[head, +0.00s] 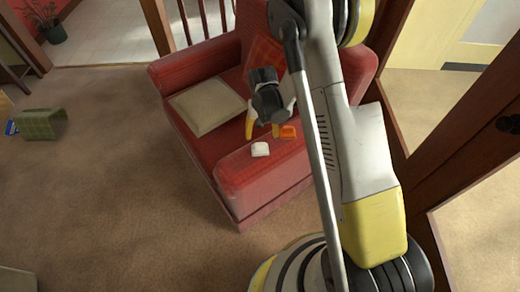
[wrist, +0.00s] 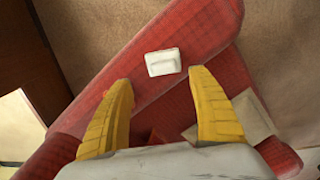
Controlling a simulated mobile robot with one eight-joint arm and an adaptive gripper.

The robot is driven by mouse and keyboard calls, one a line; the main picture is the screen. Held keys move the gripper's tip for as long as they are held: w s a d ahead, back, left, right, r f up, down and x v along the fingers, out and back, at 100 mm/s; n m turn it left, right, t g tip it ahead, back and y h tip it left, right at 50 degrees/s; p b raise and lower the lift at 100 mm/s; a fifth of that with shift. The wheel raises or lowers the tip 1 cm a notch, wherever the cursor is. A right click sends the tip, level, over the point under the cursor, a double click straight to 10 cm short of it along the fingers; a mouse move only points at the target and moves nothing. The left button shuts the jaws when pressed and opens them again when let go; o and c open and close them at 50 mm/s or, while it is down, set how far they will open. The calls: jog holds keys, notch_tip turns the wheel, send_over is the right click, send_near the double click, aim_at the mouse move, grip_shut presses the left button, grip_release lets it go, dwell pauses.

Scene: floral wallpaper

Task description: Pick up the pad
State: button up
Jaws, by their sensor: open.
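A small white block-like item (head: 261,149), which may be the pad, lies on the near armrest of the red armchair (head: 265,178). In the wrist view this white item (wrist: 163,62) lies just beyond the fingertips, centred between them and not touching them. My gripper (head: 262,131) is open and empty, with yellow fingers spread over the armchair. The fingers also show in the wrist view (wrist: 160,80). I cannot tell its exact height above the armrest.
A small orange item (head: 288,132) lies right of the white one. A beige cushion (head: 207,106) is on the seat. A green checked object (head: 43,124) lies on the carpet at left. Dark wooden posts (head: 450,130) stand at right.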

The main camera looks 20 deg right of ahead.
aim_at(260, 144)
jog(key=f+b, duration=0.1)
jog(key=f, duration=0.1)
jog(key=f+b, duration=0.1)
jog(key=f, duration=0.2)
jog(key=f+b, duration=0.1)
jog(key=f, duration=0.2)
jog(key=shift+w+a+b, duration=0.1)
jog(key=shift+a+b, duration=0.25)
jog(key=shift+b, duration=0.05)
jog(key=shift+r, duration=0.15)
jog(key=c, duration=1.3)
